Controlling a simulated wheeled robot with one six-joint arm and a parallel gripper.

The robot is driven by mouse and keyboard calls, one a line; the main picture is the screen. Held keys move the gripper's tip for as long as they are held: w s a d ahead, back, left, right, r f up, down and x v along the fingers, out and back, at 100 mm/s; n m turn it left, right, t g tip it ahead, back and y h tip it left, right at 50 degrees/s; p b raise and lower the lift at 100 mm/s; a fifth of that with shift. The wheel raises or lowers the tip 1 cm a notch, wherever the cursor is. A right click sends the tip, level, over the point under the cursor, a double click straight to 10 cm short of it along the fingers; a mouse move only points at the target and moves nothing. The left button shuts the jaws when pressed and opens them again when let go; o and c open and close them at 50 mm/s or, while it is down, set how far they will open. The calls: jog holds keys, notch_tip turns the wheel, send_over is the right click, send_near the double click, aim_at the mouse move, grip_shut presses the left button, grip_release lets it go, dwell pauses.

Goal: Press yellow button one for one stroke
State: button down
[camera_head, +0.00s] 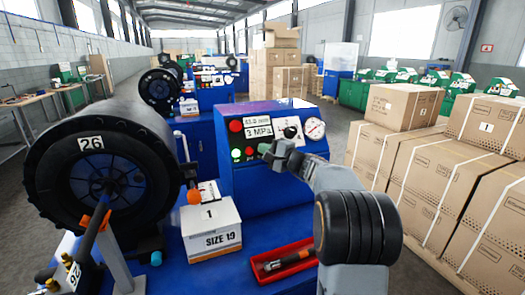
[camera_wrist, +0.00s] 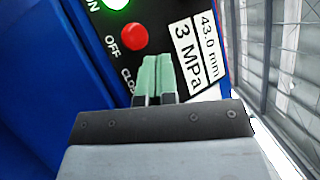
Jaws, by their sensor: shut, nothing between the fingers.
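The crimper's control panel (camera_head: 246,132) is on the blue machine in the middle of the head view. No yellow button shows in either view. My gripper (camera_head: 264,149) is shut and empty, its green fingertips close in front of the panel. In the wrist view the shut fingertips (camera_wrist: 156,62) cover the spot beside a partly hidden label starting "CLO". I cannot tell whether they touch the panel. A red OFF button (camera_wrist: 133,38) and a lit green ON button (camera_wrist: 116,3) show beside them. The display (camera_wrist: 196,52) reads 43.0 mm and 3 MPa.
A pressure gauge (camera_head: 315,129) is at the panel's right. A white box marked SIZE 19 (camera_head: 212,232) and a red tray with a tool (camera_head: 284,262) are on the blue bench. Stacked cartons (camera_head: 425,190) fill the right.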

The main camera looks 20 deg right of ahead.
jog(key=shift+s+r, duration=0.25)
jog(key=shift+s, duration=0.15)
jog(key=shift+s+r+b, duration=0.3)
jog(key=shift+s+r, duration=0.4)
jog(key=shift+s, duration=0.35)
jog(key=shift+s+r+b, duration=0.3)
jog(key=shift+s+r, duration=0.4)
jog(key=shift+s, duration=0.35)
dwell(0.7)
jog(key=s+a+f+n+g+h, duration=0.1)
jog(key=s+a+f+n+g, duration=0.2)
jog(key=f, duration=0.4)
jog(key=s+a+f+n+g+h, duration=0.1)
jog(key=s+a+f+g, duration=0.1)
jog(key=s+f+g, duration=0.4)
jog(key=s+a+f+n+g+h+p, duration=0.1)
jog(key=s+a+f+n+g+h, duration=0.1)
jog(key=s+n, duration=0.3)
jog(key=s+a+f+n+g+h+p, duration=0.1)
jog(key=s+a+f+n+h+p, duration=0.1)
jog(key=s, duration=1.1)
jog(key=shift+s+a+f+n+g+h, duration=0.2)
jog(key=shift+a+f+n+g+h, duration=0.35)
jog(key=shift+a+n+h, duration=1.15)
